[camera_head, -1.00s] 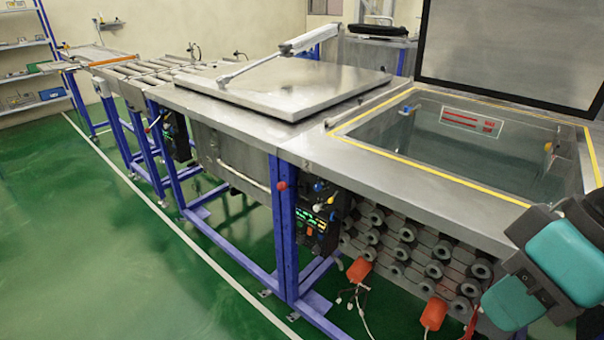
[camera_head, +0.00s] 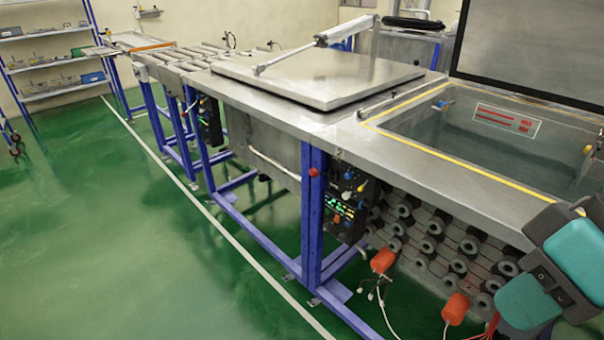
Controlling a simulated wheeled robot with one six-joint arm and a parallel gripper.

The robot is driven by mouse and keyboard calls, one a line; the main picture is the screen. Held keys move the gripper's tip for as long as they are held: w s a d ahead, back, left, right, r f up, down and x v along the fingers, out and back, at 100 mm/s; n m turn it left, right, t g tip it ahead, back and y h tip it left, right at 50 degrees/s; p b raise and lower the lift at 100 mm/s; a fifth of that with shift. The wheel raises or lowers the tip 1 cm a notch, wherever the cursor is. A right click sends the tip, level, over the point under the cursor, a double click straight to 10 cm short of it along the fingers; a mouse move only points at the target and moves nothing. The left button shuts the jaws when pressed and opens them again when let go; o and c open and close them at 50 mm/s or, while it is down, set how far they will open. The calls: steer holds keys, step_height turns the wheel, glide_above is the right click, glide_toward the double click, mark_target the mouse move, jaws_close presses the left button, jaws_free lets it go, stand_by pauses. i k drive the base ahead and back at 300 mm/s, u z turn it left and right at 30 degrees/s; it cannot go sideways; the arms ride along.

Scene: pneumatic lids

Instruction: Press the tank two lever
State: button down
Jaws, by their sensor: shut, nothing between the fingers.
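A control panel (camera_head: 345,205) with small knobs or levers and green lights is mounted under the worktop, beside a blue post. A blue-tipped knob (camera_head: 347,176), a yellow-tipped knob (camera_head: 361,188) and a red knob (camera_head: 313,172) show at its top and on the post. I cannot tell which one is the tank two lever. One tank has its flat metal lid (camera_head: 318,76) closed. The tank to its right is open, with its dark lid (camera_head: 535,45) raised. Teal and black links of my arm show at the lower right; my gripper's fingers are not visible.
The steel worktop (camera_head: 420,165) runs from the roller conveyor (camera_head: 195,55) at the back left to the right edge. Blue legs and floor-level beams stand below. Orange floats (camera_head: 382,261) hang on cables near the rollers. The green floor (camera_head: 150,260) at left is clear.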

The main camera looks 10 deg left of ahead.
mark_target(315, 172)
steer(key=u, duration=0.9)
steer(key=k, duration=1.2)
steer(key=u, duration=1.15)
steer(key=i, duration=1.15)
steer(key=z, duration=0.6)
steer(key=i, duration=0.75)
steer(key=z, duration=1.35)
steer(key=i, duration=0.55)
steer(key=z, duration=0.55)
